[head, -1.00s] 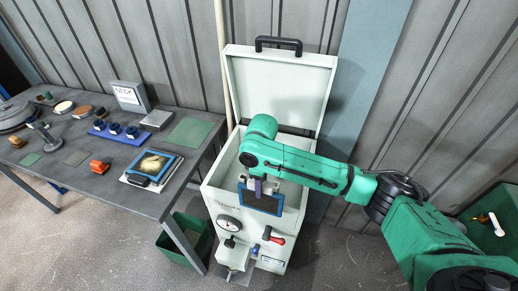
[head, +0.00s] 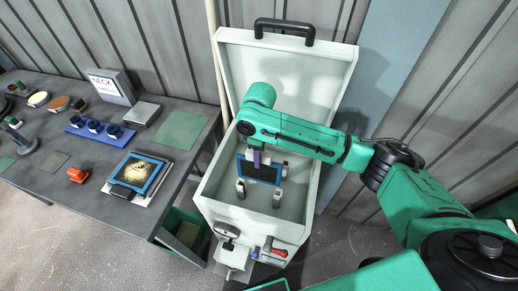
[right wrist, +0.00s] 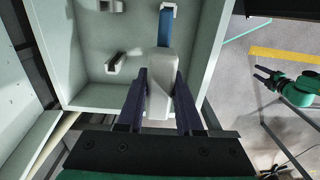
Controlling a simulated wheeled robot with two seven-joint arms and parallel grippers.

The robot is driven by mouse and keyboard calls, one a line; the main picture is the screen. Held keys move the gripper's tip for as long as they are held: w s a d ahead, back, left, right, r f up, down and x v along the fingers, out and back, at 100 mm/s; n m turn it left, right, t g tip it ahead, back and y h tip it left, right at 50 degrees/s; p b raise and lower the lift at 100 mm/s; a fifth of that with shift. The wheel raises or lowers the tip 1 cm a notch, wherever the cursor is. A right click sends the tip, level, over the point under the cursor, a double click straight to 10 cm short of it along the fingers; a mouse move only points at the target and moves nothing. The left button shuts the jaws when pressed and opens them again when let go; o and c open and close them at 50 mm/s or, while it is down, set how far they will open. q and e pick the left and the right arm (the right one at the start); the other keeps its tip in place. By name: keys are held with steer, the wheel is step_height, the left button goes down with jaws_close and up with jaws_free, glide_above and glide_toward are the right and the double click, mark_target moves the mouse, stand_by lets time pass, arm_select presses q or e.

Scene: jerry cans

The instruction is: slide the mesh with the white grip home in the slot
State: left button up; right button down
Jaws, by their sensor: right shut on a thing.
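My right gripper (head: 257,157) is shut on the white grip (right wrist: 160,88), which sits between its dark purple fingers in the right wrist view. The blue-framed dark mesh (head: 262,171) hangs from it over the open white box; its blue frame edge (right wrist: 168,25) shows beyond the grip. Small pale brackets stand inside the box, a left one (head: 241,189) and a right one (head: 277,199), below the mesh in the picture. Whether the mesh touches any bracket I cannot tell. My left gripper (right wrist: 263,75) shows in the right wrist view, fingers apart and empty.
The box's raised lid (head: 290,75) stands behind my right arm. A gauge (head: 227,230) and a red-handled lever (head: 275,248) are on its front. Left is a grey table (head: 60,190) with another blue-framed mesh (head: 140,176) with golden contents.

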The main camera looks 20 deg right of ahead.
arm_select(q)
steer(key=shift+s+a, duration=0.25)
steer(key=shift+s, duration=0.45)
arm_select(e)
steer(key=f, duration=0.1)
steer(key=s+f, duration=0.1)
steer(key=f, duration=0.1)
steer(key=shift+s+a+f, duration=0.15)
steer(key=shift+f, duration=0.15)
arm_select(q)
steer(key=shift+s+f, duration=0.1)
steer(key=shift+s, duration=0.15)
steer(key=shift+r+p, duration=0.35)
steer(key=shift+r, duration=0.05)
arm_select(e)
steer(key=shift+f, duration=0.1)
